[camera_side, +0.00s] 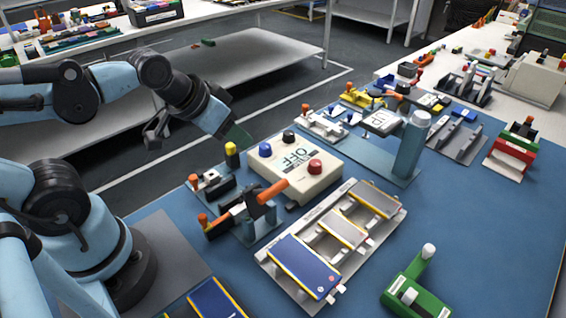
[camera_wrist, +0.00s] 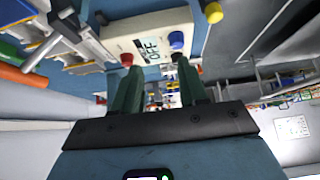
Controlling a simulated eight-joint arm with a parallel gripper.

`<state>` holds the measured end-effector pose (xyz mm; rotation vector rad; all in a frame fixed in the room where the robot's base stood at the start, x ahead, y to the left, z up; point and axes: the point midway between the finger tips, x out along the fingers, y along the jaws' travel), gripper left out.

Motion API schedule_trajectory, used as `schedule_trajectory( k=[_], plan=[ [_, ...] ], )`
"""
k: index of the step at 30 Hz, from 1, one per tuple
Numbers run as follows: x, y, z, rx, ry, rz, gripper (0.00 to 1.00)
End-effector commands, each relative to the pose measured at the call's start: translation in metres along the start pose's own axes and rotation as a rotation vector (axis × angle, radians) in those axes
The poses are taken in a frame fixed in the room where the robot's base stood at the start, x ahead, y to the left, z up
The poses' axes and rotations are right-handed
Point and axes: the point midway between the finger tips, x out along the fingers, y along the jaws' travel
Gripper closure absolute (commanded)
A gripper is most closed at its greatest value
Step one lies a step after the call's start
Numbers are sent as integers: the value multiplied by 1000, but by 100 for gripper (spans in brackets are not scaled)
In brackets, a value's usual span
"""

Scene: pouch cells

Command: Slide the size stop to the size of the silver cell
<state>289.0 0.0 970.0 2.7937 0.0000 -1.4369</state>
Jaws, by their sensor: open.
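Three pouch cells lie in a pale rack (camera_side: 268,262): a blue one (camera_side: 303,266) in front, a silver-grey one (camera_side: 342,231) in the middle and a darker grey one (camera_side: 374,200) behind. I cannot tell for sure which part is the size stop. A green fixture (camera_side: 405,290) with white-tipped posts stands at the front right. My gripper (camera_side: 240,136) is in the air behind the cream box, away from the cells. Its two dark green fingers are apart and empty in the wrist view (camera_wrist: 156,75).
A cream box (camera_side: 270,180) marked OFF has blue, black and red knobs. A yellow-topped post (camera_side: 231,150) stands beside it. An orange-handled tool (camera_side: 262,198) sits left of the rack. A blue-grey cylinder (camera_side: 412,148) rises behind. The blue mat (camera_side: 480,215) is clear at right.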

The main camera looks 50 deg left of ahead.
Motion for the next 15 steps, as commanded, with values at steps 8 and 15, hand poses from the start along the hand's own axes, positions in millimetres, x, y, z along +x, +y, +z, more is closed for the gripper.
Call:
schedule_trajectory(
  k=[8,15],
  plan=[
    [-2,-7,2,0,-45,-13,54],
    [-31,-44,25,4,-378,-42,54]
  ],
)
